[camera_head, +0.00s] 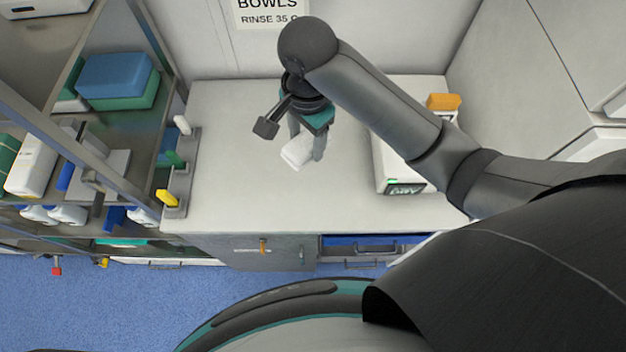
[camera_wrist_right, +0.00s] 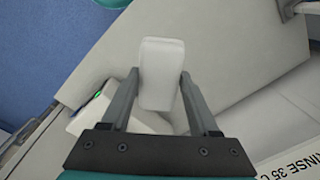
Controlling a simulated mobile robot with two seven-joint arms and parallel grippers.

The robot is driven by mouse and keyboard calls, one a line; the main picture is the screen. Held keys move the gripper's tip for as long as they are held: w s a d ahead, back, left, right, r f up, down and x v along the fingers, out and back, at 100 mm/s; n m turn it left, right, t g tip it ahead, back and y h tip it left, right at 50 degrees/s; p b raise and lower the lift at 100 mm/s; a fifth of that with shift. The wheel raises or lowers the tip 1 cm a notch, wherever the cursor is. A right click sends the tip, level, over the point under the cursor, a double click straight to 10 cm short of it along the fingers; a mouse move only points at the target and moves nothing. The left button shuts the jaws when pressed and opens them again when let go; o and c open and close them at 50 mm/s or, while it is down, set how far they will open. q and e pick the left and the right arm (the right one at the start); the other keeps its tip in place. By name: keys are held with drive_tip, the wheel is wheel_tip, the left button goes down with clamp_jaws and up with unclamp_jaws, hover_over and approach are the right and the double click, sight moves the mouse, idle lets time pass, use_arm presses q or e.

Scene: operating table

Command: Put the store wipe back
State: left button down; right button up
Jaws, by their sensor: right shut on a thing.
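A white folded wipe (camera_head: 297,152) is between the fingers of my right gripper (camera_head: 306,150) above the white counter (camera_head: 250,192) in the head view. In the right wrist view the wipe (camera_wrist_right: 161,75) shows as a pale rounded block, with a finger of my right gripper (camera_wrist_right: 158,95) on each side. The gripper is shut on it. Whether the wipe touches the counter is hard to tell. My left gripper is not in view.
A rack with coloured knobs (camera_head: 180,165) stands at the counter's left edge, beside shelves with a blue and green box (camera_head: 117,78). A drawer with blue inside (camera_head: 365,242) is below.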

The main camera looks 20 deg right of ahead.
sight(313, 192)
drive_tip(key=shift+s+d+r, duration=0.25)
drive_tip(key=shift+d+r, duration=0.1)
drive_tip(key=shift+r, duration=0.15)
drive_tip(key=shift+s+d+f+g, duration=0.1)
drive_tip(key=shift+d+g, duration=0.05)
drive_tip(key=shift+g, duration=0.15)
wheel_tip(313, 192, down, 20)
drive_tip(key=b, duration=0.3)
drive_tip(key=o, duration=1.2)
wheel_tip(313, 192, up, 12)
drive_tip(key=shift+r+p, duration=0.2)
drive_tip(key=shift+p, duration=0.85)
